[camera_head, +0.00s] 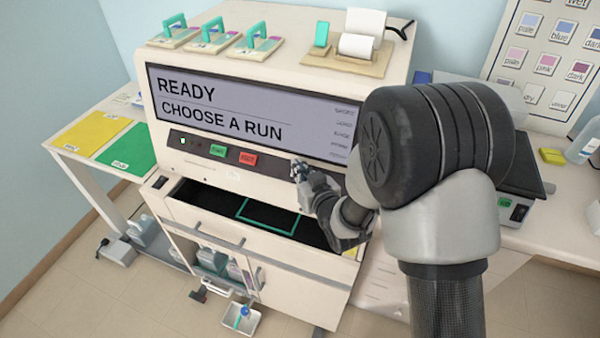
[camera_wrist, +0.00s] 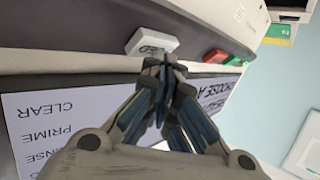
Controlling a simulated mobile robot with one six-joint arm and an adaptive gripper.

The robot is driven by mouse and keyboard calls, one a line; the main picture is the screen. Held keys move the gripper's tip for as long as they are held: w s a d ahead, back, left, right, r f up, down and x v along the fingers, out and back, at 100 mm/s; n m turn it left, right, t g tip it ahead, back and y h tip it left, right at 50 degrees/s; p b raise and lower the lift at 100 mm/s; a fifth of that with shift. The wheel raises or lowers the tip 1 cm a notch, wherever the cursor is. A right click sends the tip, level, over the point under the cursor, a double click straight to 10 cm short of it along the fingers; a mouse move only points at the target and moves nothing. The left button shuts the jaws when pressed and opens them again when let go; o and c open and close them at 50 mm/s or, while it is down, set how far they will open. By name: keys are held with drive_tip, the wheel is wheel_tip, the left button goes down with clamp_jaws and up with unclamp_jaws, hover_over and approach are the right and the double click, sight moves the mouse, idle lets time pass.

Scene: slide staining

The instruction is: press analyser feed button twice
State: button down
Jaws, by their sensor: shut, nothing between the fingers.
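The analyser (camera_head: 140,62) is a large cream machine with a screen (camera_head: 215,105) reading "READY CHOOSE A RUN". A dark button strip runs below the screen. In the wrist view a white button (camera_wrist: 151,41), with lettering ending in "ED", sits on this strip and appears upside down. My gripper (camera_head: 297,165) is shut and empty at the right part of the strip. In the wrist view my gripper's fingertips (camera_wrist: 165,66) meet just beside the white button; I cannot tell whether they touch it. In the head view the white button is hidden by my gripper.
A green button (camera_head: 218,150) and a red button (camera_head: 248,159) sit left of my gripper; the red one also shows in the wrist view (camera_wrist: 215,55). An open dark drawer (camera_head: 200,205) lies below. Several teal-handled blocks (camera_head: 258,42) and a paper-roll printer (camera_head: 357,46) stand on top.

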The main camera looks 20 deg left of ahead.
drive_tip(key=shift+s+r, duration=0.4)
drive_tip(key=s+r+p, duration=0.1)
drive_tip(key=s+r, duration=0.2)
drive_tip(key=shift+s+a+r, duration=0.15)
drive_tip(key=shift+s+r, duration=0.1)
drive_tip(key=shift+r, duration=0.05)
idle(2.1)
